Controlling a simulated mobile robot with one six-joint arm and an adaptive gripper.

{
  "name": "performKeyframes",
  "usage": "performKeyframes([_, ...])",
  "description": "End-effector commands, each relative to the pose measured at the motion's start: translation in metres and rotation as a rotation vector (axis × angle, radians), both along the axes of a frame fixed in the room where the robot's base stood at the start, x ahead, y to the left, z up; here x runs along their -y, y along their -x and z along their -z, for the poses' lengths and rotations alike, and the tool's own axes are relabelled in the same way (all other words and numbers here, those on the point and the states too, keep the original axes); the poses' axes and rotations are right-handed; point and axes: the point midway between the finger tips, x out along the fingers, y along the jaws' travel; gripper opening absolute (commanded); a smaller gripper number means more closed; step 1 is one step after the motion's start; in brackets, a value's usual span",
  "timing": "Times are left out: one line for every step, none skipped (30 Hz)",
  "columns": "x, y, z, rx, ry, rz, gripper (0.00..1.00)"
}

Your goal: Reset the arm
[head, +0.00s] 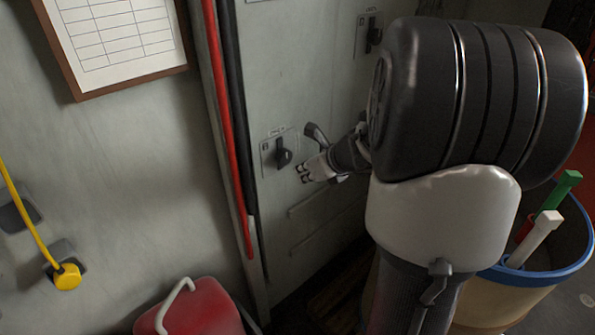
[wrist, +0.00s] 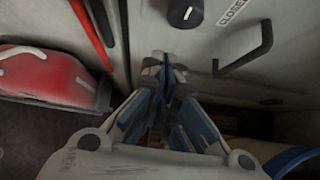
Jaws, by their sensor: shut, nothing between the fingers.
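My gripper (head: 301,174) is close to a grey cabinet front in the head view, just right of and below a dark knob (head: 283,153) on a small plate. In the wrist view my gripper (wrist: 165,60) is shut and empty, its fingertips together and apart from the knob (wrist: 186,13). The large dark and white links of my arm fill the right half of the head view and hide part of the cabinet.
A dark handle (wrist: 247,52) juts from the cabinet by a "CLOSED" label (wrist: 231,10). Red and black hoses (head: 222,120) run down its left edge. A red container (head: 190,312) stands below. A blue-rimmed bin (head: 548,277) with tools stands right. A yellow plug (head: 67,276) hangs left.

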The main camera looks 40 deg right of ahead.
Motion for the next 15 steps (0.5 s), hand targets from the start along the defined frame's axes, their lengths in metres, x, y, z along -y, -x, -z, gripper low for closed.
performKeyframes([0.002,0.009,-0.017,0.004,0.003,0.004,0.0])
performKeyframes([0.003,0.015,-0.022,0.003,0.004,0.004,0.0])
performKeyframes([0.003,0.021,-0.027,0.002,0.003,0.004,0.0])
performKeyframes([0.004,0.026,-0.032,0.002,0.003,0.004,0.0])
performKeyframes([0.004,0.03,-0.036,0.001,0.003,0.005,0.0])
performKeyframes([0.005,0.035,-0.04,0.0,0.003,0.004,0.0])
performKeyframes([0.005,0.039,-0.043,0.0,0.002,0.005,0.0])
performKeyframes([0.005,0.042,-0.046,0.0,0.002,0.005,0.0])
performKeyframes([0.005,0.046,-0.049,-0.001,0.002,0.004,0.0])
performKeyframes([0.005,0.048,-0.051,-0.001,0.002,0.004,0.0])
performKeyframes([0.006,0.05,-0.052,-0.001,0.003,0.004,0.0])
performKeyframes([0.006,0.053,-0.054,-0.001,0.001,0.004,0.0])
performKeyframes([0.006,0.054,-0.055,-0.001,0.001,0.004,0.0])
performKeyframes([0.006,0.055,-0.056,-0.001,0.001,0.004,0.0])
performKeyframes([0.006,0.056,-0.056,-0.001,0.001,0.003,0.0])
